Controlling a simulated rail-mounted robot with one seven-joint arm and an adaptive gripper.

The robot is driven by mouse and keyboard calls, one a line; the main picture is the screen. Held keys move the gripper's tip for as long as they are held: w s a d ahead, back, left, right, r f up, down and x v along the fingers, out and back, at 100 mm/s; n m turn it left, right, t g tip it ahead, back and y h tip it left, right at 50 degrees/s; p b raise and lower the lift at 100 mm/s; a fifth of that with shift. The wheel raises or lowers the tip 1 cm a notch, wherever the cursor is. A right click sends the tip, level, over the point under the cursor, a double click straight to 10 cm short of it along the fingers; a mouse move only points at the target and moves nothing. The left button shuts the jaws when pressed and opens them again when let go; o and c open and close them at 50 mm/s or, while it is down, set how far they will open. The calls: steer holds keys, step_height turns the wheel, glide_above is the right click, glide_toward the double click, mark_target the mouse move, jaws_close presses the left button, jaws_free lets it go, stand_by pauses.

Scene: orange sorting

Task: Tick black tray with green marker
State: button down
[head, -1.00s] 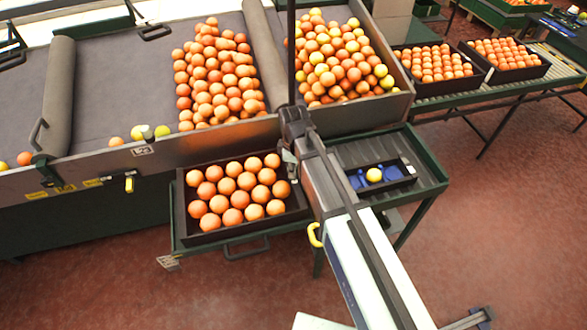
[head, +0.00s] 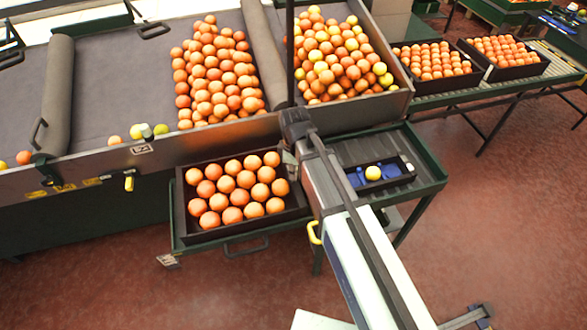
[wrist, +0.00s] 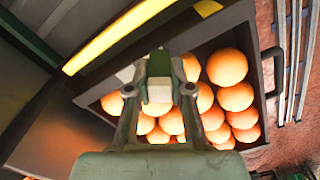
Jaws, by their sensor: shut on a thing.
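The black tray (head: 250,228) full of oranges sits on the green stand below the sorting table. It also shows in the wrist view (wrist: 266,88), behind and to the right of my gripper. My gripper (wrist: 158,88) is shut on the green marker (wrist: 159,66), a green and white piece between the fingertips. In the head view my gripper (head: 288,158) is at the tray's back right corner, partly hidden by my arm. The marker cannot be made out there. Whether its tip touches the tray cannot be told.
A smaller dark tray (head: 402,183) with a yellow fruit (head: 373,173) and blue lining stands right of my arm. The sorting table's front wall (head: 215,138) rises behind the black tray, with heaped oranges beyond. Two filled trays stand on the conveyor at right.

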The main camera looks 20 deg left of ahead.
steer(key=shift+w+a+r, duration=0.1)
steer(key=shift+w+a, duration=0.2)
steer(key=shift+w, duration=0.15)
stand_by(0.9)
steer(key=shift+r+p, duration=0.1)
steer(key=shift+p, duration=0.2)
steer(key=shift+r+p, duration=2.3)
steer(key=shift+r, duration=1.1)
steer(key=shift+d, duration=0.1)
